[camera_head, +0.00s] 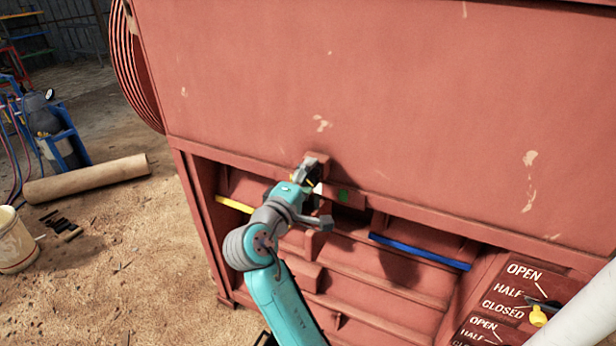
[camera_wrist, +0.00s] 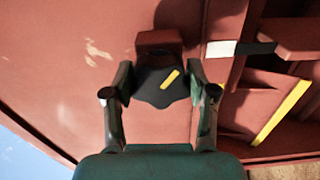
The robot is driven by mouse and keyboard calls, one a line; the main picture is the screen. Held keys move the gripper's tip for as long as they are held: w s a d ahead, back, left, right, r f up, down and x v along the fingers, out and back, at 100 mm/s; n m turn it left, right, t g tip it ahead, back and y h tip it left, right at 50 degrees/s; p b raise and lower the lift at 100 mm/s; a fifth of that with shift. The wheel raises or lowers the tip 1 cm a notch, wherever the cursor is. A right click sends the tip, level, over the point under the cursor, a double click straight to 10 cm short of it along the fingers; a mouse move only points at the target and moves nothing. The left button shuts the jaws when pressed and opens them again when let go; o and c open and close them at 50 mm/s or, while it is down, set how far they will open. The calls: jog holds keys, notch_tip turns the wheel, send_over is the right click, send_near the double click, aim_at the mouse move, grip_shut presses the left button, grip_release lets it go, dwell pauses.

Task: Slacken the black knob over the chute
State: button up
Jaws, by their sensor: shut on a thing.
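The black knob (camera_wrist: 152,88) with a yellow mark shows in the wrist view, in front of a small red block on the machine. My gripper (camera_wrist: 160,92) has one finger on each side of the knob and is shut on it. In the head view my gripper (camera_head: 308,180) reaches up to the red crusher's front, at the beam above the chute openings. There the knob is mostly hidden by my gripper and wrist.
A blue-edged flap (camera_head: 420,252) and a yellow-edged one (camera_head: 234,204) sit below the beam. A panel marked OPEN, HALF, CLOSED (camera_head: 522,290) with a yellow-tipped lever (camera_head: 538,317) is at lower right. A cardboard tube (camera_head: 88,180) and bucket (camera_head: 15,240) are on the ground at left.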

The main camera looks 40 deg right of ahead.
jog(key=o, duration=1.2)
jog(key=v, duration=1.2)
